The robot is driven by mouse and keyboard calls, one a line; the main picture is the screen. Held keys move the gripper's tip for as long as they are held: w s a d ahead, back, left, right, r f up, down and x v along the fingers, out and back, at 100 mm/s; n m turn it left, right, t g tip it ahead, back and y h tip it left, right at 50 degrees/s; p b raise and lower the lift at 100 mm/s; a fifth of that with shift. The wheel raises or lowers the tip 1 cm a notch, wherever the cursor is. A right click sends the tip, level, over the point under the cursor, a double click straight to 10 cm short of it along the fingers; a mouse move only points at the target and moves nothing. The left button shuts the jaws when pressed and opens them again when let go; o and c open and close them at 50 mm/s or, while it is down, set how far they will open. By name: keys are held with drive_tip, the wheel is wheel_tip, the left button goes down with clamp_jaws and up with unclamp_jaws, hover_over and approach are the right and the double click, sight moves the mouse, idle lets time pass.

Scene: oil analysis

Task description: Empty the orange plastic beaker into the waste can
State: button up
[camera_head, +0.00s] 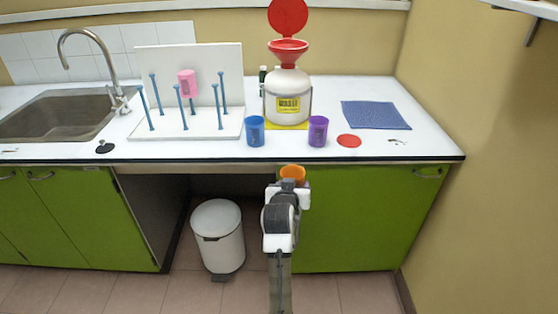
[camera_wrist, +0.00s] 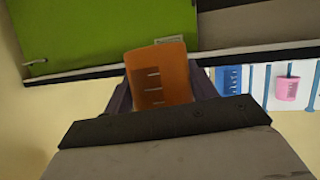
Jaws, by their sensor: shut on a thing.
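The orange plastic beaker (camera_head: 292,173) is held in my gripper (camera_head: 289,183), in front of the counter's front edge. In the wrist view the orange beaker (camera_wrist: 160,76) sits between the two dark fingers of my gripper (camera_wrist: 158,88), with white graduation marks on its side. Its contents cannot be seen. The waste can (camera_head: 288,97) is a white container with a yellow label and a red funnel (camera_head: 288,52) on top. The funnel's red lid (camera_head: 288,16) stands open above it. My gripper is in front of and below the waste can.
A blue beaker (camera_head: 255,131) and a purple beaker (camera_head: 318,131) stand in front of the waste can. A red disc (camera_head: 349,141) and a blue mat (camera_head: 375,115) lie to the right. A drying rack (camera_head: 172,132) holds a pink beaker (camera_head: 187,83). A white bin (camera_head: 219,238) stands on the floor.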

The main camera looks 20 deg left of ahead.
drive_tip(key=s+d+f, duration=0.3)
drive_tip(key=d+f, duration=0.1)
drive_tip(key=f, duration=0.4)
drive_tip(key=s+d+f, duration=0.4)
drive_tip(key=d+f, duration=0.1)
drive_tip(key=f, duration=0.4)
drive_tip(key=s+d+f+m+h, duration=0.1)
drive_tip(key=s+d+f, duration=0.2)
drive_tip(key=f, duration=0.6)
drive_tip(key=shift+s+d+f, duration=0.2)
drive_tip(key=shift+s+d, duration=0.2)
drive_tip(key=shift+d, duration=0.55)
